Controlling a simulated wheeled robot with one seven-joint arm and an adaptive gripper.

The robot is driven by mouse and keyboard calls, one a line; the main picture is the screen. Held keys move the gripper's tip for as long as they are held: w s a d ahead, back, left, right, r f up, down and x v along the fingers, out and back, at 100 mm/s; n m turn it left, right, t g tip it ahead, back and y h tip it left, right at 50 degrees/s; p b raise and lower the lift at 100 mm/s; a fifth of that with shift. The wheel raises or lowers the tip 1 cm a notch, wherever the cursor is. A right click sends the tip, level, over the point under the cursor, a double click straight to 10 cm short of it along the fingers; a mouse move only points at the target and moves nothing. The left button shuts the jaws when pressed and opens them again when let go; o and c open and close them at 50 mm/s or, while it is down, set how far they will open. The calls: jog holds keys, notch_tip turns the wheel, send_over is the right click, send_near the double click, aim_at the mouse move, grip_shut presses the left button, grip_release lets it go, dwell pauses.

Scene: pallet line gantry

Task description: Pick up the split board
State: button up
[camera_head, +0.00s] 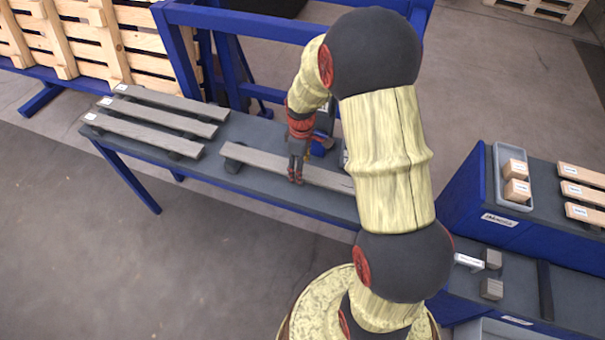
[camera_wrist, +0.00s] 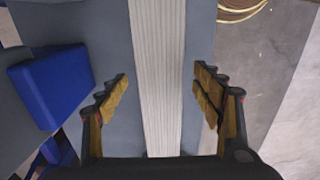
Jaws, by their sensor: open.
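A single long grey board (camera_head: 255,160) lies on the dark top of the blue bench, raised a little on a support at its left end. The right part of this board is hidden behind my arm. In the wrist view the board (camera_wrist: 160,80) runs lengthwise between my two fingers. My gripper (camera_head: 296,179) is over the middle of the board and points down. It is open, with a finger (camera_wrist: 162,92) on each side and a gap to the board on both sides. I cannot make out a split in the visible part of the board.
Three grey boards (camera_head: 165,122) with white labels lie at the bench's left end. A blue frame (camera_head: 180,55) stands behind. At right, a grey tray (camera_head: 510,195) holds wooden blocks beside short labelled boards (camera_head: 582,192). A blue part (camera_wrist: 50,85) is left of my fingers.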

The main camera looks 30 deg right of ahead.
jog(key=c, duration=0.3)
jog(key=c, duration=1.3)
